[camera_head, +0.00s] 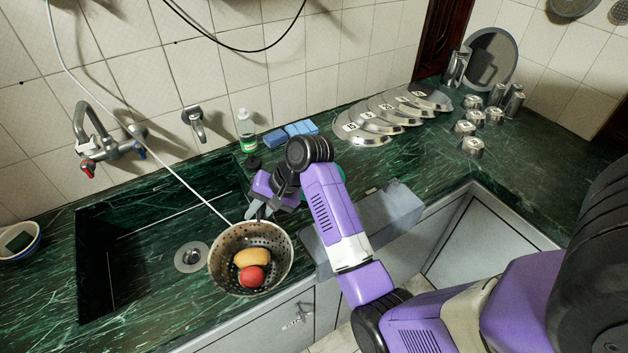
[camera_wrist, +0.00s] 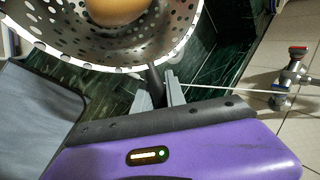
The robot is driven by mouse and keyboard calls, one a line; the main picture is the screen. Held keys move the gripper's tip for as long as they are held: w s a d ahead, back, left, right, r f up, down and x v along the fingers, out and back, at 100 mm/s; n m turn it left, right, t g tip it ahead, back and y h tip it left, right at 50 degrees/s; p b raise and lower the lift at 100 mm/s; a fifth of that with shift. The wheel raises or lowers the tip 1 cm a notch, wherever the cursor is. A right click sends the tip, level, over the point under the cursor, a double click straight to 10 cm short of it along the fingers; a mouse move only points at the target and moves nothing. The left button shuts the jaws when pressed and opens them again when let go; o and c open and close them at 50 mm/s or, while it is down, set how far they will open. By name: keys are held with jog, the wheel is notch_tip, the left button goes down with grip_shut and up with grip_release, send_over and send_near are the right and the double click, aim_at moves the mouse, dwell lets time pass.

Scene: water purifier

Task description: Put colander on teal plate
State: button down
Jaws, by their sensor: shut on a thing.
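The metal colander (camera_head: 222,262) hangs over the front right part of the sink, with a yellow item (camera_head: 248,256) and a red item (camera_head: 252,277) inside. My gripper (camera_head: 262,208) is shut on its dark handle at the rim. In the wrist view the perforated colander (camera_wrist: 185,38) fills the upper left, and my gripper's fingers (camera_wrist: 158,92) close around the handle. A small teal edge, likely the teal plate (camera_head: 338,173), shows on the counter behind my arm; most of it is hidden.
The sink (camera_head: 120,225) lies left, with a faucet (camera_head: 105,140) on the wall and a white hose (camera_head: 150,150) running to near the colander. A bottle (camera_head: 246,132), blue sponges (camera_head: 290,131), metal lids (camera_head: 365,130) and several cups (camera_head: 472,145) stand along the back counter.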

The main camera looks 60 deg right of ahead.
jog(key=s+d+r+m+h+b, duration=0.1)
jog(key=d+r+m+h+b, duration=0.1)
jog(key=d+r+m+h, duration=0.5)
jog(key=s+d+r+m+g+h+b, duration=0.1)
jog(key=s+d+r+m+g, duration=0.3)
jog(key=m, duration=0.3)
jog(key=s+d+r+m+g+b, duration=0.1)
jog(key=s+d+r+m+g, duration=0.1)
jog(key=s+d+m, duration=0.45)
jog(key=s+d+r+m+g+h+b, duration=0.1)
jog(key=s+d+r+m+g+b, duration=0.2)
jog(key=m, duration=0.5)
jog(key=f, duration=2)
jog(key=shift+s+a, duration=0.2)
jog(key=shift+s, duration=0.1)
jog(key=c, duration=1.4)
grip_release()
jog(key=shift+f, duration=0.1)
jog(key=p+v, duration=0.1)
jog(key=v, duration=1.1)
jog(key=shift+w+d, duration=0.1)
jog(key=shift+w, duration=0.1)
